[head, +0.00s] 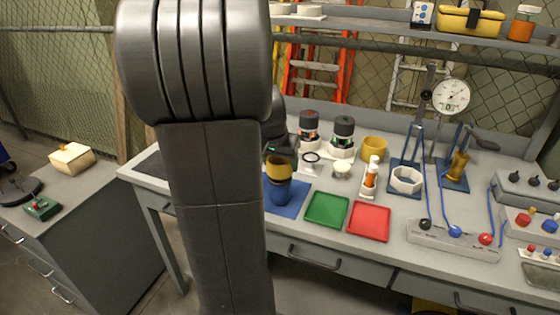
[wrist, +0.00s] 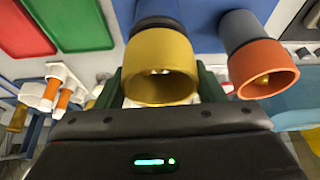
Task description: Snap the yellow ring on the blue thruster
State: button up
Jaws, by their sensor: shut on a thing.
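The yellow ring (wrist: 160,62) is between the green fingers of my gripper (wrist: 163,88) in the wrist view, its open end towards the camera. The blue thruster (wrist: 156,10) is directly behind it and in line with it. In the head view the ring (head: 278,168) is right above the blue thruster (head: 280,191), which stands upright on a blue mat (head: 300,198). The two look touching, but I cannot tell whether the ring is seated. My arm hides part of the gripper (head: 280,154) there.
Green (head: 326,209) and red (head: 369,221) trays lie right of the mat.

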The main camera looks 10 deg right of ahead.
jog(key=shift+f+b, duration=0.6)
jog(key=shift+f, duration=0.2)
dwell(0.6)
jog(key=o, duration=1)
jog(key=shift+o, duration=0.2)
